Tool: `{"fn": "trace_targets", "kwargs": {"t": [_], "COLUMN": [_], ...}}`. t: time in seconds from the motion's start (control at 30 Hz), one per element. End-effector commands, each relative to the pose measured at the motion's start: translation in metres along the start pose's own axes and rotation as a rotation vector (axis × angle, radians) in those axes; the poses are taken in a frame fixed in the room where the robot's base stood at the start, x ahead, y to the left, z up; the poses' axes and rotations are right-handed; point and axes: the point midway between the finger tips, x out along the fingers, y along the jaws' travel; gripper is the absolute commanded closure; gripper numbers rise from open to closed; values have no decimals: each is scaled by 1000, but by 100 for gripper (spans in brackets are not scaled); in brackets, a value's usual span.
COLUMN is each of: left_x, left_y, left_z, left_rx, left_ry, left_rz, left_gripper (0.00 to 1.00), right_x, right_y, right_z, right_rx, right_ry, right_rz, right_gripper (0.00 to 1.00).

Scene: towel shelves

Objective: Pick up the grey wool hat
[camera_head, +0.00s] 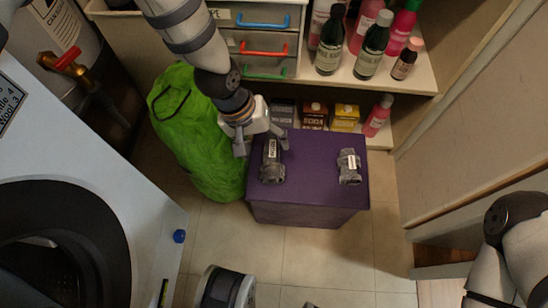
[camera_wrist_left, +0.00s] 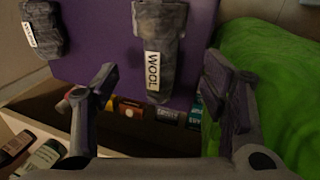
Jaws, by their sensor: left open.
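Two grey wool garments lie on a purple box. One garment (camera_head: 271,162), with a white tag reading WOOL, is on the left of the lid; it also shows in the left wrist view (camera_wrist_left: 160,30). A smaller-looking grey garment (camera_head: 349,167), also tagged, is on the right and shows at upper left in the left wrist view (camera_wrist_left: 42,28). I cannot tell for sure from shape which is the hat. My left gripper (camera_head: 262,148) is open and empty at the far end of the left garment; in the left wrist view its fingers (camera_wrist_left: 160,72) stand either side of it.
The purple box (camera_head: 305,211) stands on the tiled floor. A bright green bag (camera_head: 195,140) is close on its left. Shelves with bottles (camera_head: 372,45) and small cartons (camera_head: 345,115) stand behind. A white washing machine (camera_head: 145,215) is at left. Floor in front is partly clear.

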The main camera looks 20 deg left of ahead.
Motion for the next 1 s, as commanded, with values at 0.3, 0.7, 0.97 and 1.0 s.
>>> {"fn": "trace_targets", "kwargs": {"t": [0.3, 0.7, 0.97, 1.0], "left_x": [52, 53, 53, 53], "left_y": [-1, 1, 1, 1], "left_z": [1, 0, 0, 0], "left_rx": [0, -1, -1, -1], "left_ry": [-4, 2, 1, 1], "left_rz": [-2, 1, 1, 1], "left_gripper": [33, 74, 86, 86], "right_x": [20, 19, 19, 19], "right_y": [-2, -2, -2, -2], "right_z": [-7, -6, -6, -7], "right_rx": [-3, -3, -3, -3], "right_ry": [-32, -31, -31, -31], "right_rz": [0, -1, -1, -1], "right_gripper": [60, 60, 60, 60]}}
